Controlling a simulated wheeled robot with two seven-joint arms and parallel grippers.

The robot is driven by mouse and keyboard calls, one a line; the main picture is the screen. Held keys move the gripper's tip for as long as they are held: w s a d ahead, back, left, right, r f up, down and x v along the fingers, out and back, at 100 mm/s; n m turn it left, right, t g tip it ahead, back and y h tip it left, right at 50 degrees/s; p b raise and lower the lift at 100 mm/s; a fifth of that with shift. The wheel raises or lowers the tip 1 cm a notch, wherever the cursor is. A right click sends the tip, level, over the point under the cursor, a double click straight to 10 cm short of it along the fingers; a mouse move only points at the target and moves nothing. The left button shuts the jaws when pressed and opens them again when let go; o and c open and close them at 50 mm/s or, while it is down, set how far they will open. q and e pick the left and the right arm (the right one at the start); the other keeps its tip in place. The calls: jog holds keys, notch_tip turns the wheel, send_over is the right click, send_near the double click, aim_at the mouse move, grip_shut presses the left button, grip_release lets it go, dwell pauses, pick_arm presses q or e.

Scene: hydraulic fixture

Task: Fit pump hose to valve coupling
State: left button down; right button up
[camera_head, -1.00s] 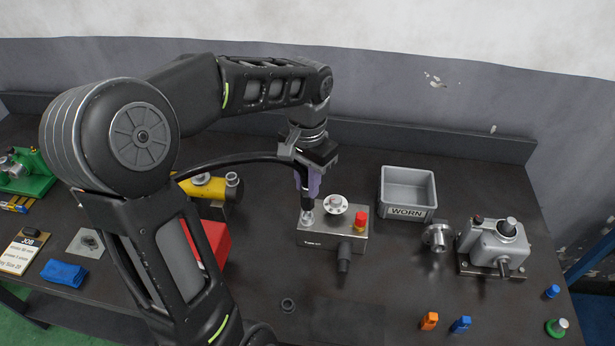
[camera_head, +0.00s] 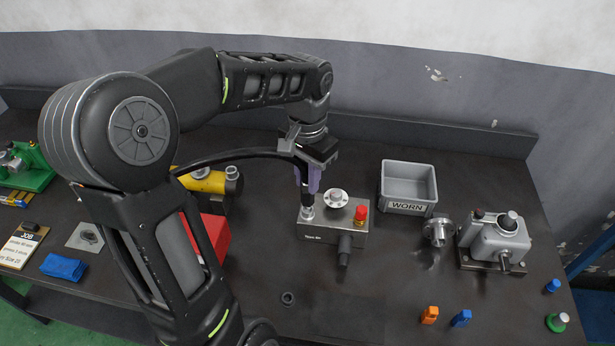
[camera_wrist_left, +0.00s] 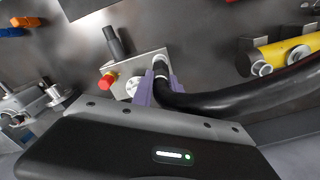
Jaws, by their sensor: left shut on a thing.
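My left gripper (camera_head: 308,180) is shut on the end of the black pump hose (camera_head: 240,154), with its purple fingers around it. The hose end points down over the left side of the steel valve block (camera_head: 318,235), at the silver coupling (camera_head: 307,213). The hose end meets or nearly meets the coupling; I cannot tell whether it is seated. The left wrist view shows the hose (camera_wrist_left: 215,101) curving off to the right from the purple fingers (camera_wrist_left: 158,92), with the valve block (camera_wrist_left: 150,62) beyond. My right gripper is not in view.
The block carries a round silver dial (camera_head: 336,198), a red knob (camera_head: 361,214) and a black handle (camera_head: 345,250). A grey WORN bin (camera_head: 408,207) and a grey pump unit (camera_head: 497,240) stand to the right. A yellow cylinder (camera_head: 207,181) and red box (camera_head: 212,232) are left.

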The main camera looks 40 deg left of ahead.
pick_arm(q)
jog(key=shift+f+b, duration=0.85)
jog(key=shift+f, duration=0.35)
dwell(0.5)
jog(key=c, duration=1.2)
grip_release()
notch_tip(320, 180, up, 4)
jog(key=p, duration=0.3)
jog(key=shift+f, duration=0.15)
notch_tip(320, 180, up, 3)
jog(key=shift+r, duration=0.6)
